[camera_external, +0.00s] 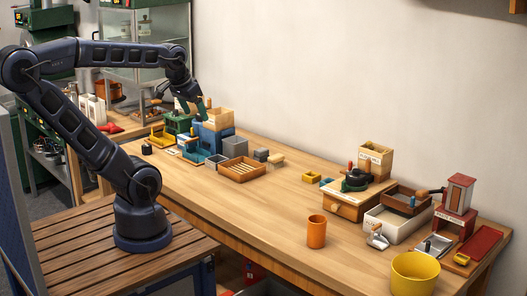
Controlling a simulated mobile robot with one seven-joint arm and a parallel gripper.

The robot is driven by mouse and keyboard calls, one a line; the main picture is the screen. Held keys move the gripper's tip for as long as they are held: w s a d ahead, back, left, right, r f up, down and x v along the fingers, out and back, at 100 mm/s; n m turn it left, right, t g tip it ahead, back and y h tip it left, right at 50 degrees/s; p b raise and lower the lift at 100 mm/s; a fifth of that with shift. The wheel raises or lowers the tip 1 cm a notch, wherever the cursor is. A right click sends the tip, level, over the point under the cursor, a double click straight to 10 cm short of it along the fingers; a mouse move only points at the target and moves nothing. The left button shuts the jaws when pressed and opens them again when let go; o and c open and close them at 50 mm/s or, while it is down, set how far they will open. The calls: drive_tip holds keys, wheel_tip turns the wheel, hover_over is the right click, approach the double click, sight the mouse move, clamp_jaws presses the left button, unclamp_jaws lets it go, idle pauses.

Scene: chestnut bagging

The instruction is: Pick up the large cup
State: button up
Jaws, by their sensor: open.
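A wide yellow cup (416,276) stands upright at the table's front right edge, and it is the larger of two cups in view. A smaller orange cup (317,232) stands upright to its left, near the front edge. My gripper (181,104) is at the far left end of the table, above or in front of the blue and green containers. It is open, small in the picture and partly lost against the things behind it. It is far from both cups, and I see nothing held in it.
The wooden table (255,205) is mostly clear in the middle. A slatted wooden tray (241,170) lies left of centre. A white bin (397,222), a metal scoop (378,238) and a red-topped tower (458,192) crowd the right end. A wall runs along the back.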

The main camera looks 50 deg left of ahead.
drive_tip(key=shift+w, duration=0.1)
drive_tip(key=m+g+h, duration=0.2)
drive_tip(key=m+h, duration=0.1)
drive_tip(key=m, duration=0.7)
hover_over(315, 220)
drive_tip(key=s+a, duration=0.2)
drive_tip(key=s, duration=0.2)
wheel_tip(315, 220, down, 19)
drive_tip(key=shift+d+x, duration=0.2)
drive_tip(key=shift+x, duration=1.35)
drive_tip(key=shift+d+x, duration=0.25)
drive_tip(key=shift+x, duration=1.25)
drive_tip(key=shift+d+x, duration=0.2)
drive_tip(key=shift+x, duration=1.35)
drive_tip(key=shift+w+d+f, duration=0.25)
drive_tip(key=shift+f, duration=0.3)
